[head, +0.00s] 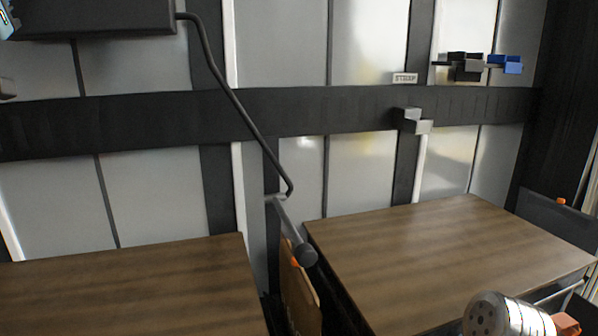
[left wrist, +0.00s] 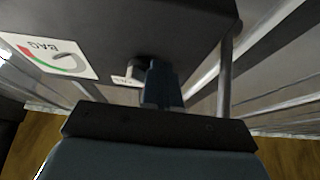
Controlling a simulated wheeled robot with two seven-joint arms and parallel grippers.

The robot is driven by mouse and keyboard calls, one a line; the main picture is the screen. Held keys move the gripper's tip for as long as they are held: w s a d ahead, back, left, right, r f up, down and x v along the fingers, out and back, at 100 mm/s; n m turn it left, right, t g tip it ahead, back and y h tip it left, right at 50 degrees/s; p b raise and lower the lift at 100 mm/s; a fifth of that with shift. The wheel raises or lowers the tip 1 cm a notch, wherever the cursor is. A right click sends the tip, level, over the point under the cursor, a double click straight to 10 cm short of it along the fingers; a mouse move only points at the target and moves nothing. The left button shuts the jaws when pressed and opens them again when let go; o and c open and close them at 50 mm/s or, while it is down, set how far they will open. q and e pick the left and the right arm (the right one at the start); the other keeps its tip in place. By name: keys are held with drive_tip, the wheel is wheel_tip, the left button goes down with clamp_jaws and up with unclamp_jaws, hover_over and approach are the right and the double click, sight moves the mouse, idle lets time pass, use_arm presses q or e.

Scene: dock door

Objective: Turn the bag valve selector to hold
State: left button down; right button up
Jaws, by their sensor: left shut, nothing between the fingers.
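In the left wrist view a dark box (left wrist: 180,30) fills the top, with a white BAG gauge label (left wrist: 52,56) and a smaller label (left wrist: 122,81) whose text I cannot read. A grey curved piece (left wrist: 136,66), perhaps the valve selector, sits beside that small label, partly hidden by my finger. My left gripper (left wrist: 161,85) is shut and empty close to it; I cannot tell whether they touch. In the head view the dark box (head: 95,18) is at the top left; its labelled face does not show. My right gripper is not in view.
A bent dark pipe (head: 233,90) runs from the box to a nozzle with a round knob (head: 306,254). Below it a brown bag (head: 300,295) stands in the gap between two wooden-topped loads (head: 130,285) (head: 450,255). A STRAP sign (head: 405,78) hangs on the wall.

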use_arm(q)
drive_tip(key=s, duration=0.2)
drive_tip(key=s+d, duration=0.1)
drive_tip(key=s, duration=0.2)
drive_tip(key=shift+s+d+b, duration=0.35)
drive_tip(key=shift+d+b, duration=0.05)
drive_tip(key=shift+h, duration=0.3)
drive_tip(key=d+p, duration=0.3)
drive_tip(key=shift+d+r+p, duration=0.15)
drive_tip(key=shift+d+p, duration=0.15)
drive_tip(key=shift+d, duration=0.1)
drive_tip(key=w+a+p, duration=0.2)
drive_tip(key=w+p, duration=0.1)
drive_tip(key=w, duration=0.3)
drive_tip(key=shift+w, duration=0.4)
